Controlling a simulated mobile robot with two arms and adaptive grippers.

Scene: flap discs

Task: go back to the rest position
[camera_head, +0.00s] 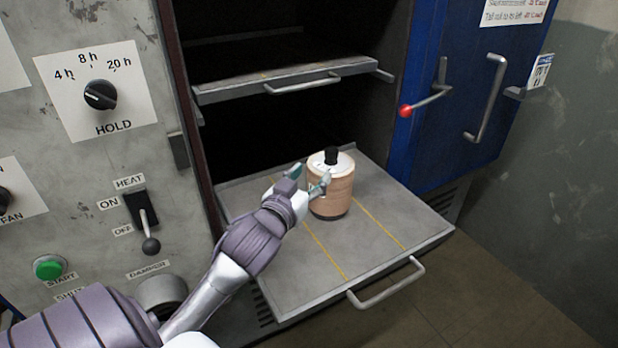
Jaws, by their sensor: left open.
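My left gripper (309,182) reaches in from the lower left, over the pulled-out lower shelf (285,255) of an oven. It is open, with its fingers at the near left side of a stack of tan flap discs (335,196). The stack stands upright on the shelf, with a pale top, a black knob above and a dark base. One fingertip overlaps the stack in the picture; I cannot tell whether it touches. My right gripper is not in view.
An upper shelf (290,77) with a handle is above. The blue door (450,130), with a red-tipped lever (405,111), stands open at the right. The control panel (95,165), with a HOLD dial, a HEAT switch and a green button, is at the left. The shelf front is clear.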

